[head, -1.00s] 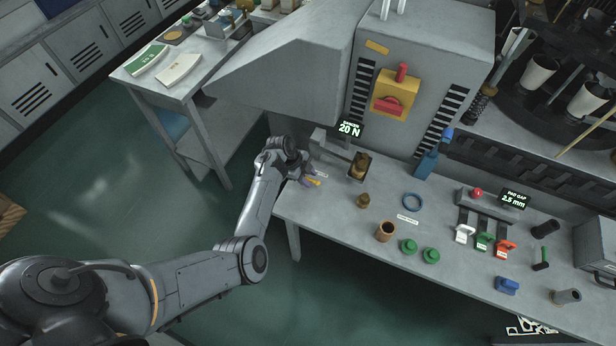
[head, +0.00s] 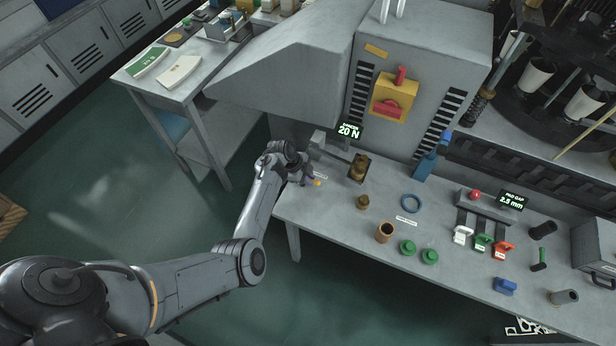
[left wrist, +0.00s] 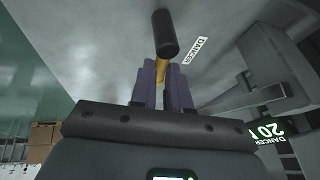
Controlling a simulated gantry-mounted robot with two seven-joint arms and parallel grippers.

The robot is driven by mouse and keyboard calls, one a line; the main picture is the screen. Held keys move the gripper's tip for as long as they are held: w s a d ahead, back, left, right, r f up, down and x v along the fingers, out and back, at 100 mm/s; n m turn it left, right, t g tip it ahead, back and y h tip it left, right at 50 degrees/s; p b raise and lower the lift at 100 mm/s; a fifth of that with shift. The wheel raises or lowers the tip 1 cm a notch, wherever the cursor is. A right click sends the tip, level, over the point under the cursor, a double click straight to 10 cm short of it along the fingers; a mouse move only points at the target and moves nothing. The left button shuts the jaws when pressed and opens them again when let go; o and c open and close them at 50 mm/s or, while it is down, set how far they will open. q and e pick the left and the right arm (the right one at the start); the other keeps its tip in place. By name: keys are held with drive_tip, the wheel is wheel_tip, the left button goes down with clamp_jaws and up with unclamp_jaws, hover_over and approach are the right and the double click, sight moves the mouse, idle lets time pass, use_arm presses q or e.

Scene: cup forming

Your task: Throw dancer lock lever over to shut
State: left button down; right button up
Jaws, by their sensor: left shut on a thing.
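My left gripper (head: 308,180) is at the left end of the bench, beside the dancer unit. In the left wrist view its purple fingers (left wrist: 164,84) are shut around a yellow lever (left wrist: 160,66), which I take for the dancer lock lever. The lever's yellow tip (head: 317,182) shows past the fingers in the head view. A black cylinder (left wrist: 165,34) stands just beyond the fingers; I cannot tell whether it joins the lever. A white DANCER label (left wrist: 197,51) lies near it. The fingers hide the lever's pivot. My right gripper is not in view.
The dancer display (head: 348,130) reads 20 N. A brass part (head: 359,168) and a smaller brass piece (head: 362,202) stand right of my gripper. The bench's front edge is close by.

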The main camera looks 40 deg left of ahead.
use_arm(q)
drive_tip(key=n+p, duration=0.1)
drive_tip(key=n, duration=0.1)
drive_tip(key=n+y+p, duration=0.1)
drive_tip(key=n+p, duration=0.1)
drive_tip(key=shift+w+a+r+t+y, duration=0.1)
drive_tip(key=shift+w+a+t+y, duration=0.05)
drive_tip(key=shift+w+t+y, duration=0.2)
drive_tip(key=n, duration=0.1)
drive_tip(key=n+y+p, duration=0.1)
drive_tip(key=n, duration=0.1)
drive_tip(key=n+y+p, duration=0.1)
drive_tip(key=shift+w+a+n+t, duration=0.25)
drive_tip(key=shift+w+a+n, duration=0.1)
drive_tip(key=shift+w+n, duration=0.05)
drive_tip(key=n, duration=0.1)
drive_tip(key=n+y, duration=0.1)
drive_tip(key=n, duration=0.1)
drive_tip(key=shift+w+a+n+y+p, duration=0.25)
drive_tip(key=shift+a+n+p, duration=0.05)
drive_tip(key=shift+a+p, duration=0.1)
drive_tip(key=shift+a+n+g+y, duration=0.2)
drive_tip(key=shift+n+g+y, duration=0.15)
drive_tip(key=shift+n, duration=0.75)
drive_tip(key=shift+a+n+g+y, duration=0.25)
drive_tip(key=shift+n+y, duration=0.2)
drive_tip(key=shift+n, duration=0.65)
drive_tip(key=c, duration=1.1)
unclamp_jaws()
